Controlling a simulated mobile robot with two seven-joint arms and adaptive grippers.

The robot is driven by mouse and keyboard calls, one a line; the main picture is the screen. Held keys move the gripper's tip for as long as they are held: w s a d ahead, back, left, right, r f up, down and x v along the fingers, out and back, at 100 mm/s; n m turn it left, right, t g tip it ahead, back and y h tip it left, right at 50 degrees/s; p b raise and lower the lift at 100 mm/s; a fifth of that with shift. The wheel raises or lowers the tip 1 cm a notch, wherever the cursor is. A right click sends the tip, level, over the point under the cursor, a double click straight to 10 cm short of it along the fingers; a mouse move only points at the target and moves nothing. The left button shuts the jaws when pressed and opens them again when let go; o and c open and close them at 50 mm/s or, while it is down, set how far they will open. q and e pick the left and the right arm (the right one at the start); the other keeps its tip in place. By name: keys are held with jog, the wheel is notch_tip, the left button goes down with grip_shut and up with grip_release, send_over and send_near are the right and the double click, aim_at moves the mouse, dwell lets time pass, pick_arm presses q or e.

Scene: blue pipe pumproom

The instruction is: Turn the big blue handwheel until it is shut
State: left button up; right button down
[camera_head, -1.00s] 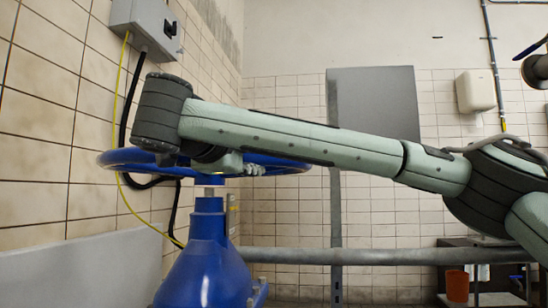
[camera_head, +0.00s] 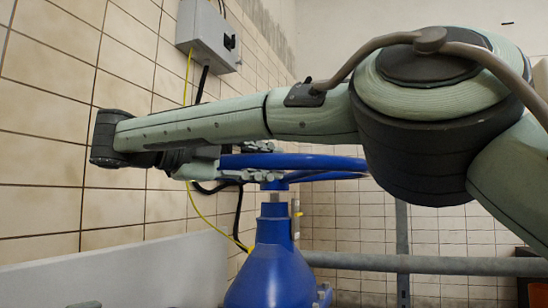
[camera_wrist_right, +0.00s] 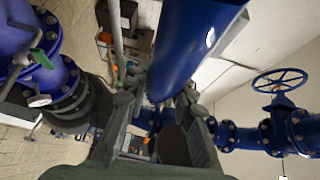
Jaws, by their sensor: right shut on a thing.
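The big blue handwheel (camera_head: 315,163) lies flat on top of a blue valve body (camera_head: 270,265) in the head view. My arm crosses in front of it and hides part of its left side. My right gripper (camera_head: 248,175) is at the near left part of the rim, in front and left of the stem. In the right wrist view its fingers (camera_wrist_right: 163,105) are shut on the handwheel, whose thick blue rim (camera_wrist_right: 195,45) runs between them. My left gripper is in neither view.
A grey switch box (camera_head: 208,38) with yellow and black cables hangs on the tiled left wall, close to my arm. A grey pipe (camera_head: 430,265) runs behind the valve. The wrist view shows another, smaller blue handwheel (camera_wrist_right: 280,80) on blue pipework.

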jog(key=shift+s+a+f, duration=0.1)
jog(key=shift+a+f, duration=0.05)
jog(key=c, duration=1.3)
grip_release()
jog(key=shift+o, duration=0.2)
